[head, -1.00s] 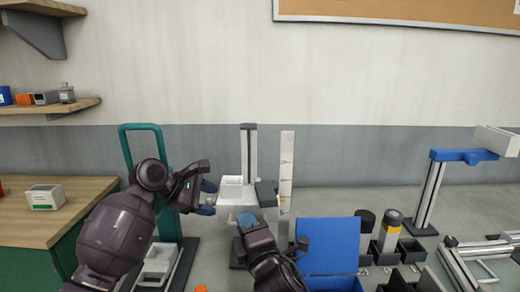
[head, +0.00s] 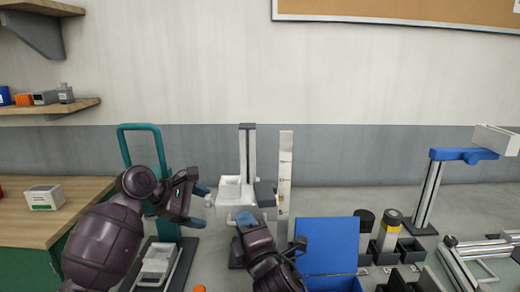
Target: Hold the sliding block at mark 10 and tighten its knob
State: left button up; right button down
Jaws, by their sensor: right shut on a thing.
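The sliding block, with its white tray-like carriage (head: 229,193) and a dark piece (head: 265,194) on its right, sits on an upright grey post (head: 248,150). A pale upright scale (head: 285,170) stands just right of it; its marks are too small to read surely. My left gripper (head: 199,206) is left of the carriage, its bluish fingertips spread apart, open and empty. My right gripper (head: 246,219) is at the front of the carriage, its fingertips shut on what appears to be the knob, which they hide.
A teal frame (head: 122,150) stands behind my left arm. An open blue case (head: 329,243), dark bins and a yellow-banded cylinder (head: 389,231) are to the right. A blue-topped stand (head: 464,155) is farther right. A wooden-topped bench (head: 85,190) is at left.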

pick_arm(q)
jog(key=shift+s+a+f, duration=0.1)
jog(key=shift+a+f, duration=0.05)
jog(key=shift+a, duration=0.05)
pick_arm(e)
jog(key=shift+w+d+r, duration=0.15)
jog(key=shift+d, duration=0.1)
jog(key=shift+a, duration=0.1)
pick_arm(q)
notch_tip(320, 180, up, 6)
dwell(0.3)
pick_arm(e)
jog(key=c, duration=1.1)
grip_release()
jog(key=shift+d, duration=0.2)
jog(key=shift+a, duration=0.2)
